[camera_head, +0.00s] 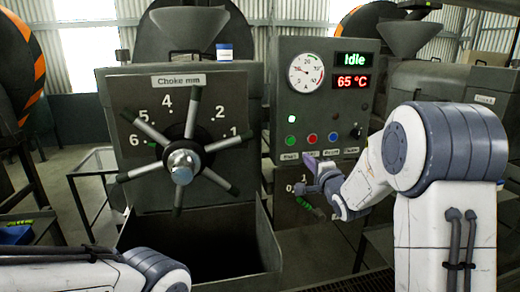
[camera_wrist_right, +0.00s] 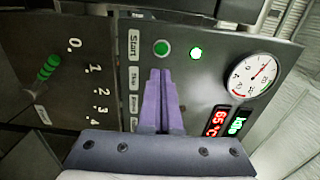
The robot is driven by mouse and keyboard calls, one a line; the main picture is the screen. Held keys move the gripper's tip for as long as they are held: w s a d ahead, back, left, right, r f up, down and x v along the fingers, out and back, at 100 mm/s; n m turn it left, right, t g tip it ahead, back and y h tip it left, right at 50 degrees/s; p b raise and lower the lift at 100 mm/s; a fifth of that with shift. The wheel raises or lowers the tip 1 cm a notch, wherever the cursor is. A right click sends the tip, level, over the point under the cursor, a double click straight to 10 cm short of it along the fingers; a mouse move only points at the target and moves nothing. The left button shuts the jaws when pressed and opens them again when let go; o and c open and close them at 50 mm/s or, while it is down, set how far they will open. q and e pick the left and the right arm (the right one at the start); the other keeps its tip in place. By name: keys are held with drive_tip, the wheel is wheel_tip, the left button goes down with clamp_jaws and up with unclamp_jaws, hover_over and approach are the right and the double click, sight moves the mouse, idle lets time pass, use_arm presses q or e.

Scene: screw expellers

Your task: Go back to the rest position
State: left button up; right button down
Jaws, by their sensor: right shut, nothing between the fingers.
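My right gripper (camera_head: 309,162) is in front of the control panel (camera_head: 345,90), just below its row of buttons. In the right wrist view its purple fingers (camera_wrist_right: 160,72) are together and empty. Their tips lie just below the green button (camera_wrist_right: 162,47) in the picture; I cannot tell whether they touch the panel. The green button (camera_head: 291,140), red button (camera_head: 312,138) and blue button (camera_head: 332,136) all show in the head view. The display (camera_head: 353,59) reads "Idle", with 65 °C below it. My left arm (camera_head: 150,270) enters at the lower left; its gripper is out of view.
A choke handwheel (camera_head: 182,160) with several spokes sticks out from the machine on the left, above a dark open bin (camera_head: 262,235). A green-handled lever (camera_wrist_right: 48,66) with a numbered scale sits low on the panel. A hopper (camera_head: 410,38) stands behind.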

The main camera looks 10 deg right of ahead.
drive_tip(key=s+a+f+n+g+y, duration=0.1)
drive_tip(key=s+a+f+n+g, duration=0.5)
drive_tip(key=s+a, duration=0.4)
drive_tip(key=s+a+f+n+g, duration=0.4)
drive_tip(key=s+a+n, duration=0.4)
drive_tip(key=s+a, duration=0.2)
drive_tip(key=s+f+n+g, duration=0.2)
drive_tip(key=s+n+g, duration=0.2)
drive_tip(key=s, duration=0.7)
drive_tip(key=s+a+f+n+g+h, duration=0.1)
drive_tip(key=s+n+g, duration=0.2)
drive_tip(key=s, duration=0.9)
drive_tip(key=n, duration=0.3)
drive_tip(key=shift+s+f+n+g, duration=0.15)
drive_tip(key=shift+f+n+g, duration=0.15)
drive_tip(key=shift+f+g, duration=0.1)
